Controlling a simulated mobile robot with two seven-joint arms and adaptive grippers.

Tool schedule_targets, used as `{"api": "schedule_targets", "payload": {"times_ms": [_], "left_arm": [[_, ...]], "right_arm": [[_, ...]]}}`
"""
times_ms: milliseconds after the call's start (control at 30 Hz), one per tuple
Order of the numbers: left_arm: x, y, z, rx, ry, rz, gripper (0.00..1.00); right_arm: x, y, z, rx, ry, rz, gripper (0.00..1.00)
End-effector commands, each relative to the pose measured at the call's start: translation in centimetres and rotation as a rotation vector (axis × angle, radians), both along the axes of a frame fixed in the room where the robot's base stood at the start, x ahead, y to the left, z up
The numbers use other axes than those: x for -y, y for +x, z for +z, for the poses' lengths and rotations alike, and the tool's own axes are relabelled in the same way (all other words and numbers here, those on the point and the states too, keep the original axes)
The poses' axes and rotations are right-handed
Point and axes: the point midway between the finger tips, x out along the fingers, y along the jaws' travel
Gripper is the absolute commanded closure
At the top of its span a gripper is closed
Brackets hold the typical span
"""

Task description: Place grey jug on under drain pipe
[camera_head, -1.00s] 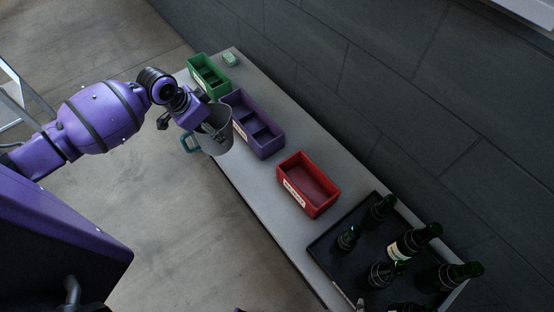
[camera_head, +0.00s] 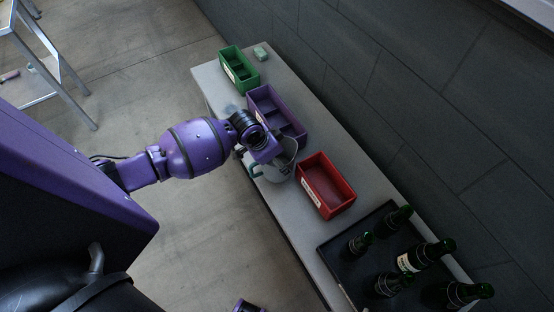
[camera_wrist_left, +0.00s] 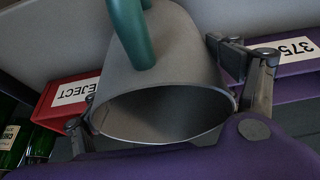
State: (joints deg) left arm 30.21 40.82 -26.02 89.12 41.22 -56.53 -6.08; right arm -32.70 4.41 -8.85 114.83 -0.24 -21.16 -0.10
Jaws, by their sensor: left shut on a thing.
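The grey jug (camera_head: 279,174) with a teal handle is held by my left gripper (camera_head: 268,156) near the front edge of the long grey table, beside the purple bin and the red bin. In the left wrist view the jug (camera_wrist_left: 168,62) fills the middle. Its wide opening faces the camera and its teal handle (camera_wrist_left: 131,30) points up in the picture. The gripper's dark fingers are on both sides of the jug and shut on it. I see no drain pipe in these views.
On the table (camera_head: 292,223) stand a green bin (camera_head: 257,84), a purple bin (camera_head: 263,97) and a red bin (camera_head: 343,205). A black tray (camera_head: 335,248) holds several dark green bottles. A dark wall runs behind; a stepladder (camera_head: 62,56) stands at the upper left. Floor in front is open.

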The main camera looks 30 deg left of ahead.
Motion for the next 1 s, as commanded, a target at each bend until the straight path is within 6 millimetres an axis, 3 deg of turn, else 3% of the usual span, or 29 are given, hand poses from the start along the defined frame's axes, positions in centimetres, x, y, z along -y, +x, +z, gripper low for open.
{"api": "schedule_targets", "payload": {"times_ms": [100, 467, 500, 600, 1000], "left_arm": [[-0.11, -0.11, -1.9, -0.004, 0.001, 0.003, 0.49], [-0.14, -0.03, -2.2, -0.001, 0.002, 0.0, 0.49], [-0.15, -0.06, -2.15, -0.001, 0.002, 0.0, 0.11], [-0.15, -0.05, -2.12, -0.001, 0.002, 0.0, 0.0], [-0.16, -0.03, -1.83, -0.001, 0.002, 0.0, 0.0]], "right_arm": [[-0.03, -0.18, -0.49, -0.006, -0.001, 0.002, 0.6], [-0.18, 0.65, -0.28, 0.008, 0.001, 0.006, 0.6], [-0.18, 0.67, -0.23, 0.008, 0.001, 0.006, 0.6], [-0.16, 0.65, -0.22, 0.008, 0.001, 0.006, 0.6], [-0.08, 0.37, -0.15, 0.005, 0.0, 0.003, 0.6]]}}
